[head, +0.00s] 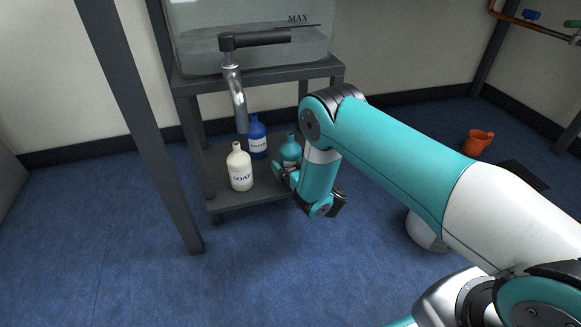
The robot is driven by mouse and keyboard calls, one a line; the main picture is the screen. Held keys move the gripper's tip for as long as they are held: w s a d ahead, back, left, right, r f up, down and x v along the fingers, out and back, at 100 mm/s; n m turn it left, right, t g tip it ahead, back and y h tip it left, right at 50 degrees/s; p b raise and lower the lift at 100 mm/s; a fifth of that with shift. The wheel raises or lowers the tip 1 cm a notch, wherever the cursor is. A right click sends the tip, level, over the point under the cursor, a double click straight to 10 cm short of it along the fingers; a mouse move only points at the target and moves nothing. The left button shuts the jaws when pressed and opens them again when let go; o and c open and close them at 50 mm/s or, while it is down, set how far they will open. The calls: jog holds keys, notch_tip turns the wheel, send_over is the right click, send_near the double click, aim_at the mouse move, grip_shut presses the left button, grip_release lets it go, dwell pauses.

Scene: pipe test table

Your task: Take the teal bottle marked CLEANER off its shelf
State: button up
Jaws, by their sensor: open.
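The teal bottle (291,149) stands upright on the low grey shelf (240,199), at its right side. My arm partly covers the bottle's right and lower parts, and its label cannot be read here. My gripper (282,174) is open at the bottle's lower front. I cannot tell whether a finger touches the bottle or whether it lies between the fingers.
A white SOAP bottle (240,169) and a blue bottle (257,138) stand left of the teal one. A metal tap (237,95) hangs above them from a clear tank (200,50). A dark post (140,120) rises at left. An orange jug (478,142) is on the blue floor.

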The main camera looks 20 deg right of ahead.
jog(key=c, duration=1.1)
jog(key=shift+c, duration=0.4)
jog(key=shift+r, duration=0.15)
